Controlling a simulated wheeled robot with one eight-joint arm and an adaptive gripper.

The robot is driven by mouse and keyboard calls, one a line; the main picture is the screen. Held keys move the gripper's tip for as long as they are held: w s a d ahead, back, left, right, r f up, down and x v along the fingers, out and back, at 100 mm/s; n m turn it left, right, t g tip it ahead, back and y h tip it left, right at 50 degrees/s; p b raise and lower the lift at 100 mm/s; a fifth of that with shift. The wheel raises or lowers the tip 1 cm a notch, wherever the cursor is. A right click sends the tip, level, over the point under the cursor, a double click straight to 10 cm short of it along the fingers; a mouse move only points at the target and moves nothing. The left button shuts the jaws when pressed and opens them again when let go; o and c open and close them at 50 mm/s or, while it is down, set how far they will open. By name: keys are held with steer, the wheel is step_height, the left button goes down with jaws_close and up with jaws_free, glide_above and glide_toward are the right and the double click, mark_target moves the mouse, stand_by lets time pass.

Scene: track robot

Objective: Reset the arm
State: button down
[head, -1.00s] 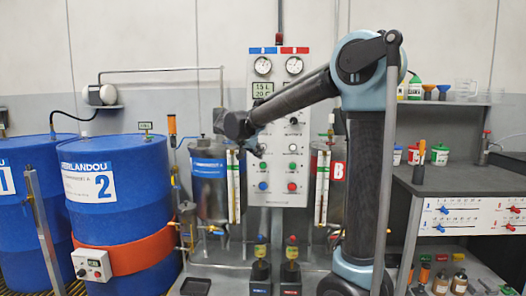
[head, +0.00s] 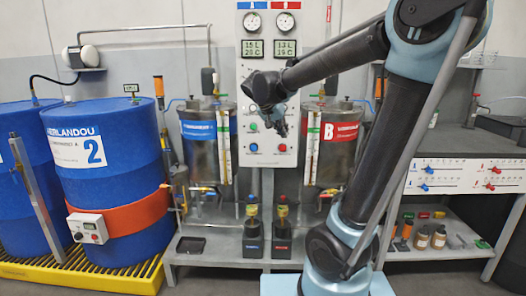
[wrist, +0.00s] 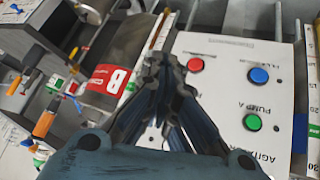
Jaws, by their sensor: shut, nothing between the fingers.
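My gripper (head: 281,130) hangs at the end of my raised, bent arm, in front of the grey control panel (head: 266,75) in the head view. In the wrist view my gripper (wrist: 167,72) points towards the panel's red button (wrist: 195,65), blue button (wrist: 259,75) and green button (wrist: 252,122). Its dark fingers are together with nothing between them. Whether the tips touch the panel cannot be told. In the head view my gripper covers part of the panel's middle.
Tank A (head: 206,150) and tank B (head: 335,150) flank the panel. Blue drums (head: 95,185) stand on a yellow pallet (head: 90,275) at left. A shelf unit (head: 455,205) with valve panel and small bottles is at right. Two pump bottles (head: 253,235) stand on the low bench.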

steer(key=s+d+f+n+g+y, duration=0.1)
steer(key=s+d+f, duration=0.4)
steer(key=s, duration=0.3)
steer(key=s+d+f+n+g+y, duration=0.1)
steer(key=s+d+f+g, duration=0.1)
steer(key=s+d+f, duration=0.35)
steer(key=s+f+n+y, duration=0.1)
steer(key=s+f, duration=0.4)
steer(key=s, duration=0.2)
steer(key=s+f+n+g+y, duration=0.1)
steer(key=s+f+n+y, duration=0.1)
steer(key=s+f, duration=0.3)
steer(key=s, duration=0.3)
steer(key=shift+s+d+f, duration=0.3)
steer(key=shift+d, duration=0.05)
steer(key=shift+w+f, duration=0.2)
steer(key=shift+w, duration=0.25)
